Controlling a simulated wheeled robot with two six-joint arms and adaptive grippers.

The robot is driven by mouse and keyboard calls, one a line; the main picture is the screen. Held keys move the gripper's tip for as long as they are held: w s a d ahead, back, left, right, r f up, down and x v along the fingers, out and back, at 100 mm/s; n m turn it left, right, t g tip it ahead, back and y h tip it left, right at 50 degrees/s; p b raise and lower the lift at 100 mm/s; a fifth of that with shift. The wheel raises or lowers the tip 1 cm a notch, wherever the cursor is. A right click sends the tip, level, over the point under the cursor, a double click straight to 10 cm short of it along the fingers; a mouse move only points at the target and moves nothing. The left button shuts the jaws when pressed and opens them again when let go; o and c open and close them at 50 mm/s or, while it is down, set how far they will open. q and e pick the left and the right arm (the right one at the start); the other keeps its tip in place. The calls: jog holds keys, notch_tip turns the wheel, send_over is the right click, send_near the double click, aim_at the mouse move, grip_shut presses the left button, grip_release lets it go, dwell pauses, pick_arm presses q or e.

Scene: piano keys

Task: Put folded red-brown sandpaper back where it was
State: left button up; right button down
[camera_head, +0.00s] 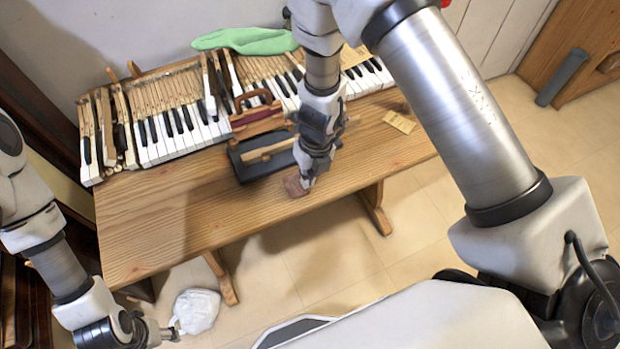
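The folded red-brown sandpaper (294,187) is a small piece at the front edge of the wooden table (170,220). My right gripper (305,182) points down right at it, with its fingertips at the sandpaper's right side. Whether the fingers are closed on it cannot be made out. My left gripper (172,331) is low at the bottom left, off the table and in front of it. Its fingers are too small to read.
A row of piano keys (180,130) lies along the table's back. A dark tray (248,170) with a wooden stick and a red-brown handled tool (256,118) sit mid-table. A green cloth (245,40) lies behind. A white bag (196,311) is beside my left gripper. The table's front left is clear.

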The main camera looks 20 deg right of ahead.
jog(key=shift+d+f, duration=0.5)
jog(key=shift+f, duration=0.15)
jog(key=shift+s+r, duration=0.1)
jog(key=shift+a+f, duration=0.2)
jog(key=shift+a, duration=0.15)
jog(key=c, duration=1.4)
grip_release()
jog(key=shift+c, duration=0.2)
pick_arm(q)
jog(key=shift+s+d+f, duration=0.2)
jog(key=shift+d+f, duration=0.35)
jog(key=shift+d, duration=0.1)
pick_arm(e)
jog(key=shift+o, duration=0.6)
jog(key=shift+d, duration=0.2)
jog(key=shift+r, duration=0.15)
